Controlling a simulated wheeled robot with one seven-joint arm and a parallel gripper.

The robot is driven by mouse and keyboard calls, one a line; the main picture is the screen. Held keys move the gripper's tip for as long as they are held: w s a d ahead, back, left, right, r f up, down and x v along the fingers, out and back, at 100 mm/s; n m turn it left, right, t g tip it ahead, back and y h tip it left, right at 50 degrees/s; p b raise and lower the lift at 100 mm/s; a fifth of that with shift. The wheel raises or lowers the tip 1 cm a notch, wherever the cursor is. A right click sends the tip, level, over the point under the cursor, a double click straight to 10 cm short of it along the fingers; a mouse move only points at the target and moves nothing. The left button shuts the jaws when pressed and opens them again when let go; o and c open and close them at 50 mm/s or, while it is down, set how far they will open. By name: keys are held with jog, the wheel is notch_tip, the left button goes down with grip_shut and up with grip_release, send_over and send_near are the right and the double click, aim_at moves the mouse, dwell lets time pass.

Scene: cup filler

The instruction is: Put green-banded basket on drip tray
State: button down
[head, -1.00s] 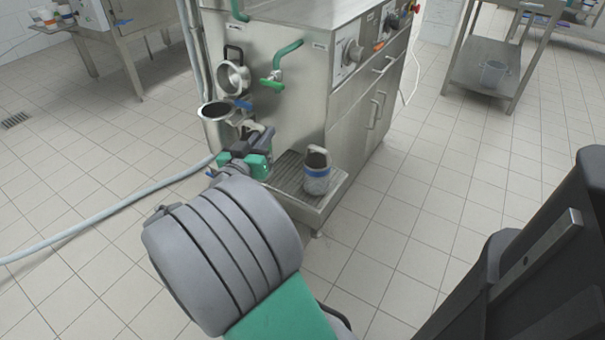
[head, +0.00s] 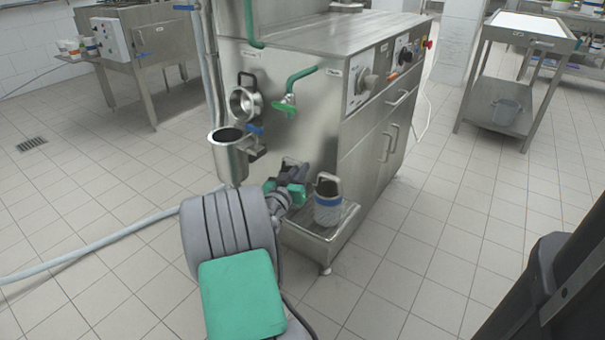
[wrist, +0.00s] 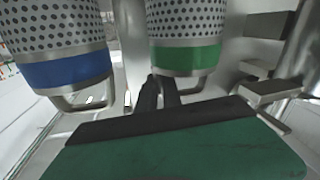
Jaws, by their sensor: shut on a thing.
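The green-banded basket (wrist: 187,58) is a perforated metal cylinder with a wire handle, in the middle of the wrist view. My gripper (wrist: 160,82) is shut on it at the handle side. In the head view my gripper (head: 303,180) is beside the machine front, over the back left of the drip tray (head: 306,246); the held basket is mostly hidden there. A blue-banded basket (head: 328,208) stands upright on the tray's right part; it also shows left of the green-banded one in the wrist view (wrist: 66,70). Whether the held basket touches the tray cannot be told.
The steel machine (head: 330,95) rises behind the tray, with a green tap (head: 287,103) above. A metal cup (head: 229,155) sticks out left of my gripper. A grey hose (head: 90,245) lies on the floor at left.

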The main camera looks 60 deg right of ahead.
jog(key=shift+r, duration=0.1)
jog(key=shift+f, duration=0.25)
jog(key=c, duration=1.5)
grip_release()
jog(key=shift+r, duration=0.1)
